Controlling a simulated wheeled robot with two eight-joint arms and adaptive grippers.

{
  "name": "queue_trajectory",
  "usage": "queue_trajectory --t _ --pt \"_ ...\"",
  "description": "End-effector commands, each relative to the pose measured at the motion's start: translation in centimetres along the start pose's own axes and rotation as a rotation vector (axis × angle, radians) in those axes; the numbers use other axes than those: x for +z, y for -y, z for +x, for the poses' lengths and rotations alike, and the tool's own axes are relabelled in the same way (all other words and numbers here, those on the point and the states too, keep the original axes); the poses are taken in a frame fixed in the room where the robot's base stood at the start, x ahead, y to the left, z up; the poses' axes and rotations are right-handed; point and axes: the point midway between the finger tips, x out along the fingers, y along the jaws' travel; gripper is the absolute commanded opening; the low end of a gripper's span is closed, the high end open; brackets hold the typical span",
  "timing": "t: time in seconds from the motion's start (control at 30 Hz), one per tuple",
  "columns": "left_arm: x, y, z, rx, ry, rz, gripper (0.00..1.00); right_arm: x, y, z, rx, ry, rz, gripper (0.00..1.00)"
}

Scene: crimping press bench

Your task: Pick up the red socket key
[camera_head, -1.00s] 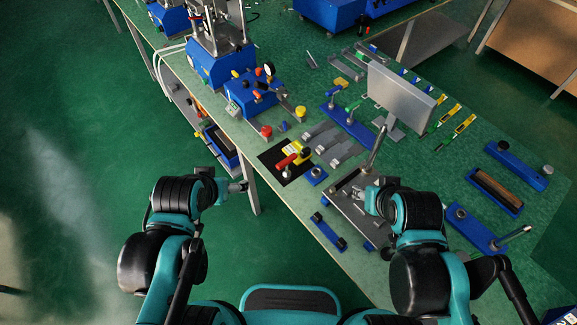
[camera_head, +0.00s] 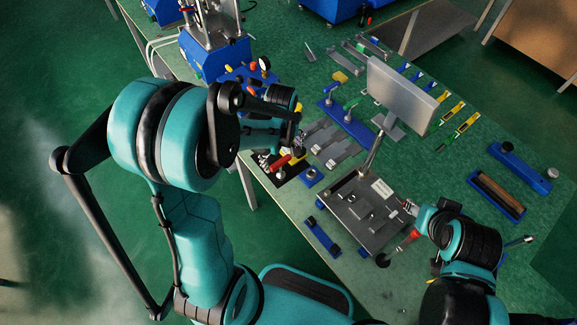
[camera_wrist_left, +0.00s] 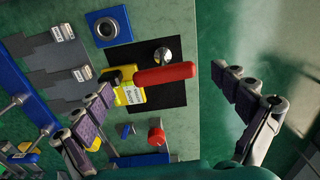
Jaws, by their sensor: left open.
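The red socket key (camera_wrist_left: 165,74) lies over a black mat (camera_wrist_left: 172,95), its left end against a yellow labelled block (camera_wrist_left: 130,96) with a black knob. In the head view its red handle (camera_head: 280,162) shows just below my left gripper (camera_head: 283,151). In the left wrist view my left gripper (camera_wrist_left: 162,80) is open, one finger on each side of the key and apart from it. The height between them is hard to tell. My right gripper (camera_head: 408,207) is at the right edge of the metal plate; its fingers are too small to read.
A silver knob (camera_wrist_left: 162,55) stands close by the red handle. A red button (camera_wrist_left: 156,136) and a blue block with a ring (camera_wrist_left: 108,28) are near. Grey plates (camera_wrist_left: 60,58) lie to the left. A metal fixture plate (camera_head: 350,220) and a grey screen (camera_head: 401,90) stand on the bench.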

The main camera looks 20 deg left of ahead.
Motion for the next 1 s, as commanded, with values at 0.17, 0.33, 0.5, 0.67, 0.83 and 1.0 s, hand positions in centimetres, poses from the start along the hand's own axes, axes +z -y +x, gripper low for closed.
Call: queue_trajectory --t 0.17,0.33,0.5,0.67,0.83,1.0 --pt "-0.1 0.0 2.2 0.001 0.0 0.001 0.97 0.6 0.0 0.8 0.0 0.0 0.0 0.43" --pt "-0.5 0.1 4.0 0.001 -0.001 0.001 0.97 1.2 0.0 1.6 0.0 0.0 0.0 0.43" --pt "-0.8 0.3 6.7 0.001 -0.001 0.002 0.97 1.9 0.0 2.7 0.0 0.0 0.0 0.43" --pt "-0.8 0.3 7.2 0.002 -0.001 0.002 0.97 2.0 0.0 2.8 0.0 0.0 0.0 0.43" --pt "-0.8 0.3 7.1 0.002 -0.001 0.003 0.84 1.9 0.0 2.7 0.0 0.0 0.0 0.43" --pt "-0.8 0.3 7.1 0.002 -0.001 0.003 0.39 1.9 0.0 2.7 0.0 0.0 0.0 0.43"
